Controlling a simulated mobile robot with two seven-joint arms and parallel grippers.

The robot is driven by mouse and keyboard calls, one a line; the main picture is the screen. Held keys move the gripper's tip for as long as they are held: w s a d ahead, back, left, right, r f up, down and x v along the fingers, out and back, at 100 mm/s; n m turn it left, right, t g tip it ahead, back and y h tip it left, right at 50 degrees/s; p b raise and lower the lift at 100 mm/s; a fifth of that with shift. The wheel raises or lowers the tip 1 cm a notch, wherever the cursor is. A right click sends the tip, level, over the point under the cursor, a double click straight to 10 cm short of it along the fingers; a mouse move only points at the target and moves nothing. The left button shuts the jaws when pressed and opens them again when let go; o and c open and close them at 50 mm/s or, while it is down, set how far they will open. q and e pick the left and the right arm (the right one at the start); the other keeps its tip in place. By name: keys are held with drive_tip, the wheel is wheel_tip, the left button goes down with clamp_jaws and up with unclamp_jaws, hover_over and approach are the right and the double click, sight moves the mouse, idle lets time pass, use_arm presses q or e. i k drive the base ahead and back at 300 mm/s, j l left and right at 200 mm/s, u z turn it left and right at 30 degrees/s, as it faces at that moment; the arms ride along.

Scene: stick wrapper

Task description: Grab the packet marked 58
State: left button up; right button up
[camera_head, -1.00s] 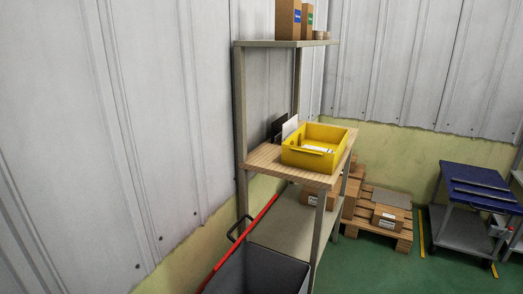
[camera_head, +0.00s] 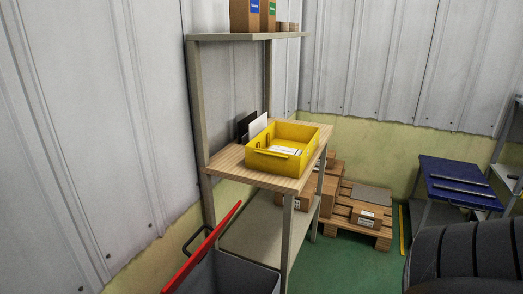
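A yellow bin (camera_head: 287,146) stands on the wooden shelf (camera_head: 232,158) of a rack, left of the middle of the view. White flat items (camera_head: 284,150) lie inside the bin. I cannot read any marking on them, and a packet marked 58 cannot be made out. A white panel (camera_head: 257,126) and a dark panel stand upright behind the bin. Neither of my grippers is in view. A dark ribbed part of mine shows at the lower right.
A grey bin (camera_head: 232,272) with a red bar (camera_head: 203,247) stands at the front left of the rack. Cartons (camera_head: 366,214) sit on a pallet (camera_head: 352,230) behind the rack. A blue-topped cart (camera_head: 455,180) is at the right. Boxes (camera_head: 244,14) stand on the top shelf. Green floor shows between.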

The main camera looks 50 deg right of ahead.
sight(273, 148)
drive_tip(key=l+u, duration=0.3)
drive_tip(key=l, duration=0.15)
drive_tip(key=k+l+u, duration=0.25)
drive_tip(key=l, duration=0.15)
drive_tip(key=l+u, duration=0.15)
drive_tip(key=l, duration=0.3)
drive_tip(key=k+l+u, duration=0.2)
drive_tip(key=l, duration=0.2)
drive_tip(key=k+l, duration=0.15)
drive_tip(key=l, duration=0.2)
drive_tip(key=k+l, duration=0.1)
drive_tip(key=l, duration=0.25)
drive_tip(key=k+l+u, duration=0.1)
drive_tip(key=l, duration=0.25)
drive_tip(key=k+l, duration=0.15)
drive_tip(key=l, duration=0.15)
drive_tip(key=k+l, duration=0.15)
drive_tip(key=l, duration=0.2)
